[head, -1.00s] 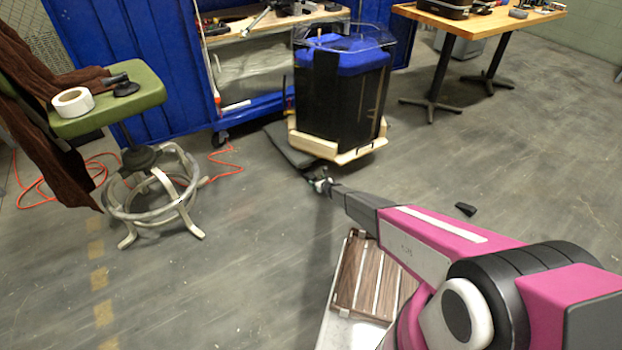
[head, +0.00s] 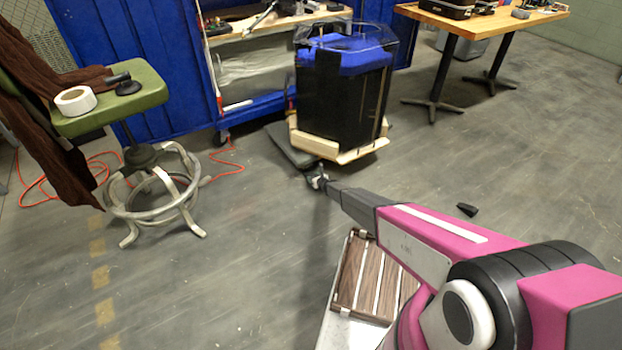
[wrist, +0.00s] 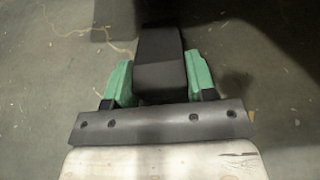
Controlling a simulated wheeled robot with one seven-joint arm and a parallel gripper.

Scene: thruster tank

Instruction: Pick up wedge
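A dark grey, elongated block that looks like the wedge (wrist: 159,72) lies between the two green fingers of my gripper (wrist: 160,82) in the wrist view. Its far end points away from the palm. Both fingers appear to touch its sides, so my gripper looks shut on it. In the head view my gripper (head: 317,183) is small, low in front of the black tank, and the block in it cannot be made out clearly. A separate small black piece (head: 467,209) lies on the floor to the right of my arm.
The black tank with blue top (head: 343,95) stands on a pale wooden base (head: 350,156), with a dark flat pad (head: 285,145) beside it. A green stool (head: 110,105) is at left, a blue cabinet (head: 165,60) behind, a wooden table (head: 480,22) at back right. Floor between is mostly clear.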

